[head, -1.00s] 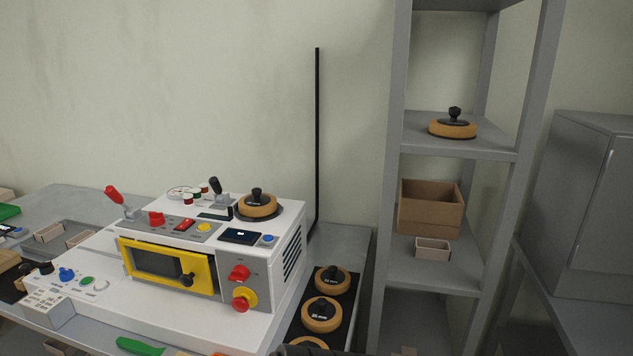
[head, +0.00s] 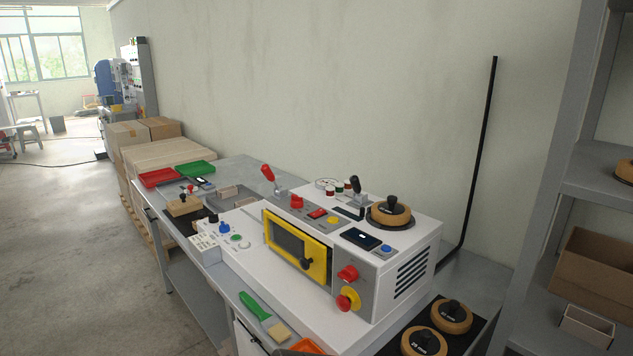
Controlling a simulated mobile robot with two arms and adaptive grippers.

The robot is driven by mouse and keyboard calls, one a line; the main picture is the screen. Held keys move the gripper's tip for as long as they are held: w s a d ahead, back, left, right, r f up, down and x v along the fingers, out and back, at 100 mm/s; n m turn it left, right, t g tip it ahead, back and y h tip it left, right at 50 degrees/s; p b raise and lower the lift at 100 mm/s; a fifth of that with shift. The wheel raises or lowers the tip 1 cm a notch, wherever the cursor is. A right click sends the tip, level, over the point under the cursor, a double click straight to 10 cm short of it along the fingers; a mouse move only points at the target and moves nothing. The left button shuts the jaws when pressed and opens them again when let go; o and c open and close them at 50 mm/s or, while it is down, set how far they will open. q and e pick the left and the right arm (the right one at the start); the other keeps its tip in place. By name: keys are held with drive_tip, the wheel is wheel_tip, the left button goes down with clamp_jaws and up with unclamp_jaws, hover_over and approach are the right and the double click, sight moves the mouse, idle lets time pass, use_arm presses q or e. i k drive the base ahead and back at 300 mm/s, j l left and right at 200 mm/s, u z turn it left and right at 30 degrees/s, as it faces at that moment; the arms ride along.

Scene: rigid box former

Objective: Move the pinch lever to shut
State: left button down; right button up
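The white box-former machine (head: 345,285) stands on the grey bench in the right half of the head view. A lever with a red grip (head: 268,173) stands at its back left, tilted. A second lever with a black grip (head: 356,186) stands on the top near a round tan-and-black disc (head: 390,213). I cannot tell which of the two is the pinch lever, and no label on them is readable. Neither of my grippers is in view.
A yellow-framed window (head: 302,247) and red and yellow knobs (head: 348,298) are on the machine's front. A green-handled brush (head: 262,314) lies at the bench's front edge. Grey shelving (head: 585,170) stands at right. The floor (head: 90,240) at left is open.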

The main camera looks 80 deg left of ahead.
sight(354, 180)
drive_tip(key=i+u, duration=0.15)
drive_tip(key=u, duration=0.35)
drive_tip(key=i+u, duration=0.15)
drive_tip(key=u, duration=0.35)
drive_tip(key=i+l+u, duration=0.1)
drive_tip(key=u, duration=0.4)
drive_tip(key=i+l+u, duration=0.1)
drive_tip(key=u, duration=0.35)
drive_tip(key=i+l+u, duration=0.1)
drive_tip(key=u, duration=0.4)
drive_tip(key=i+l+u, duration=0.15)
drive_tip(key=l+u, duration=0.25)
drive_tip(key=i+l+u, duration=0.1)
drive_tip(key=l+u, duration=0.3)
drive_tip(key=j+z, duration=0.15)
drive_tip(key=j, duration=0.3)
drive_tip(key=k+j+z, duration=0.15)
drive_tip(key=j, duration=0.25)
drive_tip(key=k+j+z, duration=0.15)
drive_tip(key=j, duration=0.3)
